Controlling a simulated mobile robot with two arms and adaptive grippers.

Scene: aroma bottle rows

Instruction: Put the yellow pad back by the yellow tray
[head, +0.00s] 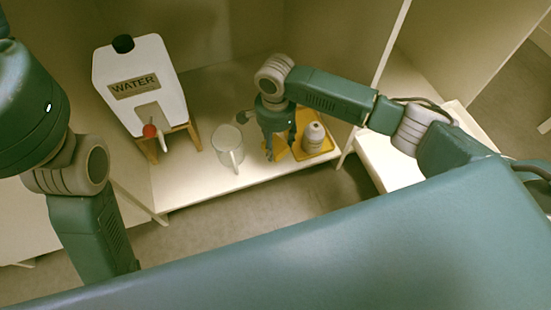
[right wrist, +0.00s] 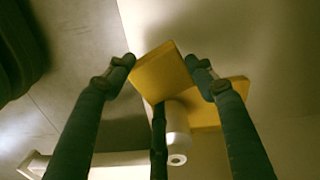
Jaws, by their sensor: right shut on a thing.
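The yellow tray (head: 327,149) lies on the pale shelf, with a pale ridged bottle (head: 313,137) standing on it. My right gripper (head: 275,148) points down just left of the tray and is shut on the yellow pad (head: 281,155). In the right wrist view the pad (right wrist: 160,72) sits between both fingertips, tilted in the picture. Part of the tray (right wrist: 232,106) and the bottle (right wrist: 177,135) show behind it. I cannot tell whether the pad touches the shelf. My left arm is at the left edge; its gripper is out of view.
A clear jug (head: 228,145) stands on the shelf left of my right gripper. A white water container (head: 140,80) with a red tap stands on a wooden stand (head: 183,133) further left. Side panels bound the shelf, and its front edge is open.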

